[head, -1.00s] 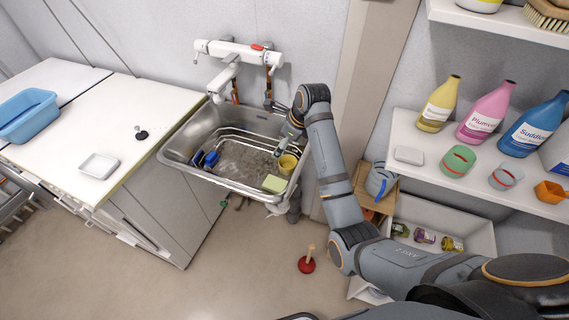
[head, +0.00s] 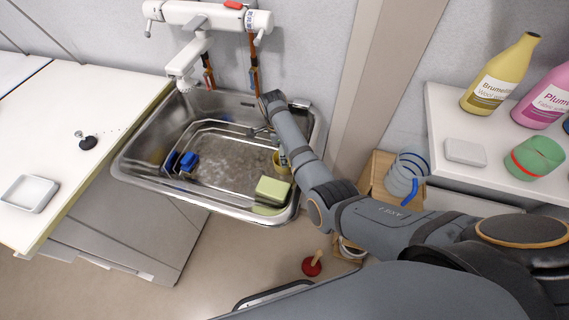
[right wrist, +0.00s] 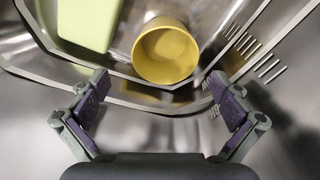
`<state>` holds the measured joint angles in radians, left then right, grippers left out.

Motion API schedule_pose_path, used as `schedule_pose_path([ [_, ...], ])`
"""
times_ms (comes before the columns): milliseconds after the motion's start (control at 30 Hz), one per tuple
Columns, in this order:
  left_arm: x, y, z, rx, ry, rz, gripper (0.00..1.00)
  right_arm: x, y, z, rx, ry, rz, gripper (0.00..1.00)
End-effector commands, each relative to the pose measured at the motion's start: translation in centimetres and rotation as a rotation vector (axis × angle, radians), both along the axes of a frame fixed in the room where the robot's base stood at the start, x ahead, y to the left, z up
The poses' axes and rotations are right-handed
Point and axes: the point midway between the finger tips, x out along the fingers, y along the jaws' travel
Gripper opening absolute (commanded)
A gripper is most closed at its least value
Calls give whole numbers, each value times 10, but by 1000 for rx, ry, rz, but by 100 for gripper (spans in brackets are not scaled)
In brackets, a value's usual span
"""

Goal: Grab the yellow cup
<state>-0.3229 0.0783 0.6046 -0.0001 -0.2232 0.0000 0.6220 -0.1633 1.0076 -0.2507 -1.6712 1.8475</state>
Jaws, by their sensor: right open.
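The yellow cup (head: 279,168) is in the right part of the metal sink basin, partly hidden behind my right arm in the head view. In the right wrist view the cup (right wrist: 166,52) shows its round open rim, close to the wire rack. My right gripper (right wrist: 160,92) is open and empty. Its two fingers are spread to either side of the view, and the cup lies just beyond and between them, apart from both. In the head view my right gripper is mostly hidden by its arm. My left gripper is not in view.
A light green block (head: 272,190) lies beside the cup, also seen in the right wrist view (right wrist: 88,22). A blue item (head: 188,161) is at the basin's left. The white faucet (head: 190,62) hangs over the back. The basin wall is close around my gripper.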

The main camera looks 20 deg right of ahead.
Motion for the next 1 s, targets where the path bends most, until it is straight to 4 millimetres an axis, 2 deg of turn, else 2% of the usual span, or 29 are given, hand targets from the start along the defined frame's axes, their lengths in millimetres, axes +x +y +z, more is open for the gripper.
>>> schedule_pose_path([
  [67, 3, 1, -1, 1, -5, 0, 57, 0, -1, -6, 0, -1, -1, 100],
  [200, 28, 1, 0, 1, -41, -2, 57, 0, -1, -9, 1, -1, -2, 100],
  [300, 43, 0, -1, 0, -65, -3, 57, 2, -3, -24, 0, 2, -2, 100],
  [500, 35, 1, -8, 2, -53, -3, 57, 4, -6, -55, 1, 0, -1, 100],
  [767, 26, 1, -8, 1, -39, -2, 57, 4, -7, -58, 2, -3, -2, 100],
  [1000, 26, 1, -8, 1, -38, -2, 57, 4, -7, -58, 2, -3, -2, 70],
])
